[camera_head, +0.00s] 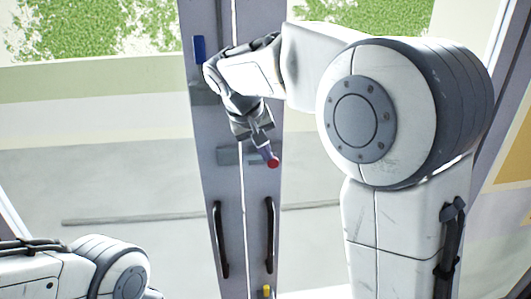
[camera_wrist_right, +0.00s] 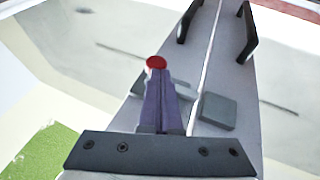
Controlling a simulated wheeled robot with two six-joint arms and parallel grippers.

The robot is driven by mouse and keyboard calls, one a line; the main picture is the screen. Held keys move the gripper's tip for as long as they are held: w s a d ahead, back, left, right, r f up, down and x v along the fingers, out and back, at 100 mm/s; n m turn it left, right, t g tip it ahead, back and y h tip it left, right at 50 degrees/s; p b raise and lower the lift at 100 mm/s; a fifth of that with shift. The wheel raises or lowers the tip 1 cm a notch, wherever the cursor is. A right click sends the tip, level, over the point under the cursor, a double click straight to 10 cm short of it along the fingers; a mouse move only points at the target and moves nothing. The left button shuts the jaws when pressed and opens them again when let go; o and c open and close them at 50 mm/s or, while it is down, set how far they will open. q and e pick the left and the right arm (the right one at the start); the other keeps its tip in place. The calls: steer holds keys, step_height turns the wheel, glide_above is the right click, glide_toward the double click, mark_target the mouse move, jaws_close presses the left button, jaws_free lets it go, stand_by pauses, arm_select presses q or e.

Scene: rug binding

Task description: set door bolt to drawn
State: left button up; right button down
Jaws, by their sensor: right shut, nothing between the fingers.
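The door bolt sits across the middle of a grey double door. Its red knob (camera_head: 273,163) shows just beyond my right gripper's tips and also in the right wrist view (camera_wrist_right: 156,62). A grey bolt block (camera_head: 230,156) lies left of the door seam; it shows in the right wrist view (camera_wrist_right: 217,110) too. My right gripper (camera_head: 268,152) is shut and empty, its fingers (camera_wrist_right: 160,105) pointing at the knob. I cannot tell whether they touch it. The fingers hide part of the bolt, so its position is unclear. My left gripper is out of view.
Two black handles (camera_head: 220,240) (camera_head: 269,235) stand below the bolt, one on each side of the seam. A blue piece (camera_head: 199,49) is at the upper left stile and a small yellow piece (camera_head: 266,291) is low on the right one. Pale glass panes flank the stiles.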

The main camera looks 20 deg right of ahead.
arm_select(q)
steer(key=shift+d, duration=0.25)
arm_select(e)
steer(key=shift+d, duration=0.2)
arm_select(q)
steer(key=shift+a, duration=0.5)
arm_select(e)
steer(key=w+a+v, duration=0.1)
steer(key=a+v, duration=0.1)
steer(key=v, duration=1.1)
steer(key=shift+a+f, duration=0.3)
steer(key=shift+f, duration=0.1)
steer(key=shift+w, duration=0.1)
